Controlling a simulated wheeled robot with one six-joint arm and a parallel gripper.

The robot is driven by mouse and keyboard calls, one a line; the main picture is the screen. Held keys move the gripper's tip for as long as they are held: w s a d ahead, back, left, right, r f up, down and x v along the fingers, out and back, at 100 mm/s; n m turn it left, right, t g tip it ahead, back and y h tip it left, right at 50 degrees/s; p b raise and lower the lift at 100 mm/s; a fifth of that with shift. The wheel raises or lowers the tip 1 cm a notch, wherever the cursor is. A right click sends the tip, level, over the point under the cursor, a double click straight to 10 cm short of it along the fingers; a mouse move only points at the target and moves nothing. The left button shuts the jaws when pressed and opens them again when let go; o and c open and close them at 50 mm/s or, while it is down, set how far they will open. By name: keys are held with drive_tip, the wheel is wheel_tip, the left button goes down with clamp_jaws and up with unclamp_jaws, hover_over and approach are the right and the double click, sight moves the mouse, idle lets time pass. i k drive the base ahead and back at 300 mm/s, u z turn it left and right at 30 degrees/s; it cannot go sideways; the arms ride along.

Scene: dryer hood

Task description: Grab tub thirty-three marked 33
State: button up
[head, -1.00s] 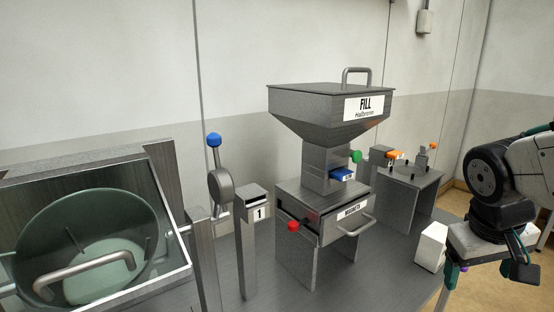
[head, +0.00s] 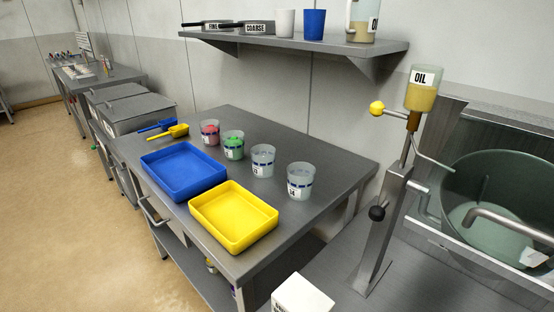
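Several tubs stand in a row on the steel table: one with red contents (head: 210,132), one with green contents (head: 233,145), and two clear, pale ones (head: 263,161) and (head: 301,181). Each has a dark blue band, and small labels show on their fronts. The labels are too small to read surely, and I cannot make out 33 on any. Small items on the far bench (head: 82,70) are too small to identify. My gripper is not in view.
A blue tray (head: 184,170) and yellow tray (head: 234,217) lie at the table's front edge, with blue (head: 157,125) and yellow (head: 178,131) scoops behind. A shelf (head: 300,45) hangs above. The oil dispenser (head: 424,90) stands right. Open floor (head: 60,200) lies left.

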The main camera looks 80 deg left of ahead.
sight(263, 156)
drive_tip(key=u, duration=3.1)
drive_tip(key=k, duration=1.3)
drive_tip(key=u, duration=0.9)
drive_tip(key=i, duration=2.25)
drive_tip(key=z, duration=1.5)
drive_tip(key=i, duration=0.85)
drive_tip(key=z, duration=0.8)
